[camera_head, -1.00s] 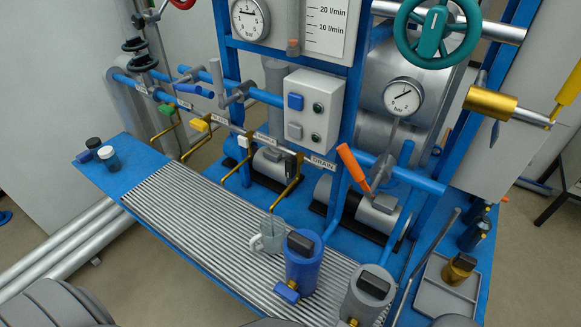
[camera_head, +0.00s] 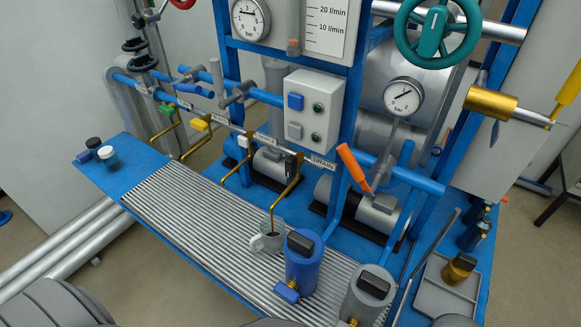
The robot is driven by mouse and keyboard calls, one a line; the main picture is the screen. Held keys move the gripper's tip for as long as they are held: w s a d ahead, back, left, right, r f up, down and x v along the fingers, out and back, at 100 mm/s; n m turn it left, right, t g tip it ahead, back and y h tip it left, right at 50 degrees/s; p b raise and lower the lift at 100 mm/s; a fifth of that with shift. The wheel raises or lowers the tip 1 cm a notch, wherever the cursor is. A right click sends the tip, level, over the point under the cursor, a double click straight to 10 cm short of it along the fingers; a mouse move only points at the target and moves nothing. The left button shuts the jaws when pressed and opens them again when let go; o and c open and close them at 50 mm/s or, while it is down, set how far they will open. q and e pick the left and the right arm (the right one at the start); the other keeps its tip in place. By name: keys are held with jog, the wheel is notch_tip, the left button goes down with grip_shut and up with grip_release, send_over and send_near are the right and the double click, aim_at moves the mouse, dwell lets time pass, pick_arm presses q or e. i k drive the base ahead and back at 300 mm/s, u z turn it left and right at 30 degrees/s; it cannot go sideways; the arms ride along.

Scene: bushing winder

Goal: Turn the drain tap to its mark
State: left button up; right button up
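The DRAIN label (camera_head: 322,162) is on the pipe rail in the middle of the rig. Left of it is a tap with a dark handle (camera_head: 291,166) and a bent brass spout (camera_head: 286,191). I take this for the drain tap; its mark is too small to make out. Neither of my grippers is in view.
Similar taps with yellow (camera_head: 201,124) and green (camera_head: 166,109) handles sit further left. An orange lever (camera_head: 353,166) stands to the right. A blue canister (camera_head: 303,264) and a grey canister (camera_head: 368,293) stand close right of the mug. The grating (camera_head: 200,216) is clear on the left.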

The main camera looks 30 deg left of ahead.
aim_at(292, 165)
jog(key=z, duration=1.55)
jog(key=k, duration=1.05)
jog(key=u, duration=0.65)
jog(key=i, duration=0.5)
